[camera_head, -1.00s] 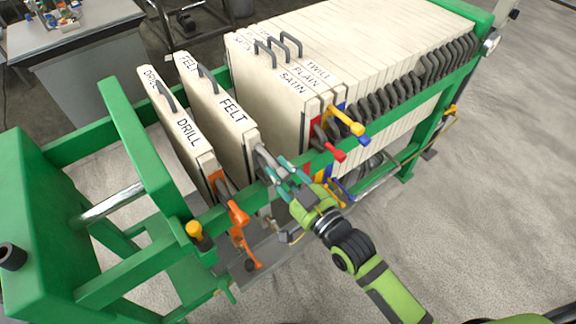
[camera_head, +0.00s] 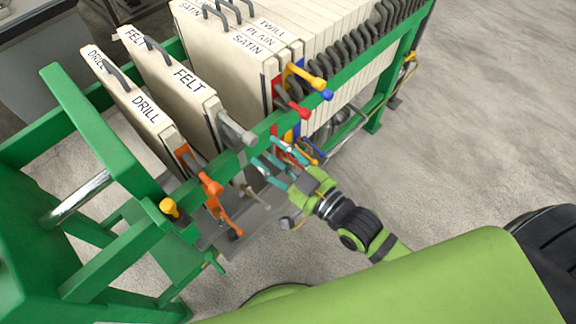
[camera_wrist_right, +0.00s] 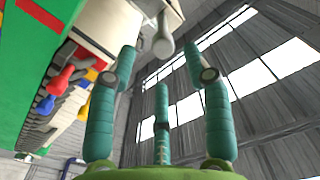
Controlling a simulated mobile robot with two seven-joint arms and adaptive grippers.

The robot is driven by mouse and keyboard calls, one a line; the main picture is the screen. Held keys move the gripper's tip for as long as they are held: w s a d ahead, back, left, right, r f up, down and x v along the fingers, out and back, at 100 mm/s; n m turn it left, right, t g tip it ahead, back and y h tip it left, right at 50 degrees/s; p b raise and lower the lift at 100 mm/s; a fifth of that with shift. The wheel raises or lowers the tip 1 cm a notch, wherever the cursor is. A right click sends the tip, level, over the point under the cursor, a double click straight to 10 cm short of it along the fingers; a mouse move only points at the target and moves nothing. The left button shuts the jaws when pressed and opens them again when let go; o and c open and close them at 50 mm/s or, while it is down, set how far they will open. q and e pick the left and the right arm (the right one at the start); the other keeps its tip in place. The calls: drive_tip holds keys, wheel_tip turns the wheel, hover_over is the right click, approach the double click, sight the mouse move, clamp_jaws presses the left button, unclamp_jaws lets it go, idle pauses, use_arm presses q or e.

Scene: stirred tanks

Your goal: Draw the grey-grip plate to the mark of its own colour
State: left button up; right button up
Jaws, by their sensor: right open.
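The plate lettered FELT (camera_head: 175,88) hangs upright in the green frame, with a gap on both sides. Its grey grip (camera_head: 238,132) sticks out over the green side rail. My right gripper (camera_head: 270,158), with teal fingers, is open and empty just outside the rail, a little below and to the right of the grey grip, apart from it. In the right wrist view the grey grip (camera_wrist_right: 163,42) shows beyond the spread fingertips, roughly between them. I cannot clearly make out a grey mark on the rail. My left gripper is not in view.
The DRILL plate (camera_head: 130,95) with an orange grip (camera_head: 210,186) hangs to the left. SATIN (camera_head: 235,45) leads the packed plates to the right, with red (camera_head: 295,107) and yellow (camera_head: 308,76) grips. A yellow knob (camera_head: 169,208) stands on the frame. The floor at right is clear.

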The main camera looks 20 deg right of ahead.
drive_tip(key=shift+v, duration=2.35)
